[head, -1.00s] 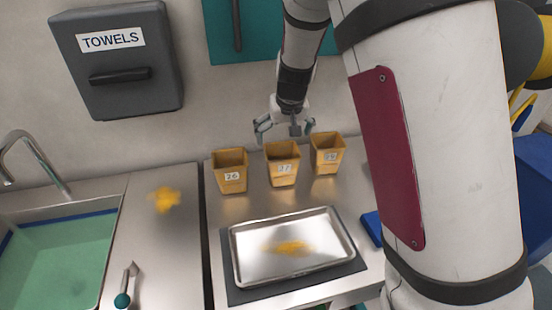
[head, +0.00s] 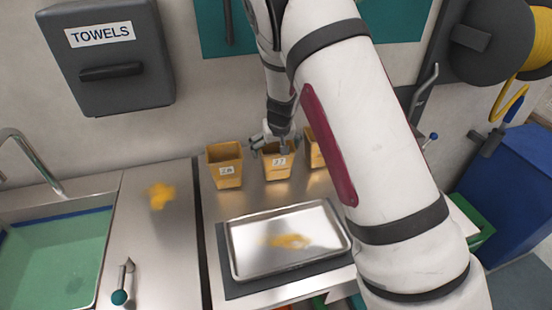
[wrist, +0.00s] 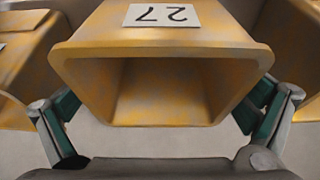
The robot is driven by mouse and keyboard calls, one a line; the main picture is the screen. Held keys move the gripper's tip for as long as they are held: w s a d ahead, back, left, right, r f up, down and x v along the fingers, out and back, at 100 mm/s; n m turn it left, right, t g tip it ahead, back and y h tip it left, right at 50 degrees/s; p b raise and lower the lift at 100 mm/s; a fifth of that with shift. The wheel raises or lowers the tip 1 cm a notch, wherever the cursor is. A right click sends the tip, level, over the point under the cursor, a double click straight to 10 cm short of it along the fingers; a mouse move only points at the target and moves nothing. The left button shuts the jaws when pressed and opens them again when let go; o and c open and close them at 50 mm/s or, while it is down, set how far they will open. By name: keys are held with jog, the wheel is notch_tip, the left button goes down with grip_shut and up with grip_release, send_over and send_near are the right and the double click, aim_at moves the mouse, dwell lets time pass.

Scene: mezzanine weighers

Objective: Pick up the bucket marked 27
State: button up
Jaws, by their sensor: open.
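The bucket marked 27 (head: 277,168) is a yellow-orange tapered bucket in the middle of a row of three on the steel counter. In the wrist view the bucket (wrist: 160,45) fills the middle, its mouth facing the camera and its label upside down. My gripper (head: 272,143) is at the top of this bucket. In the wrist view the green-padded fingers of my gripper (wrist: 158,118) are open, one on each side of the bucket. I cannot tell whether they touch it. Nothing is held.
The bucket marked 26 (head: 226,170) stands to the left. Another bucket (head: 314,155) stands close on the right, partly hidden by my arm. A steel tray (head: 240,262) with yellow material lies in front. A sink (head: 60,260) and towel dispenser (head: 108,60) are at left.

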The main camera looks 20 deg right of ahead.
jog(key=shift+x, duration=0.8)
jog(key=shift+a, duration=0.1)
jog(key=shift+c, duration=0.6)
jog(key=c, duration=1.3)
jog(key=shift+s+r, duration=0.15)
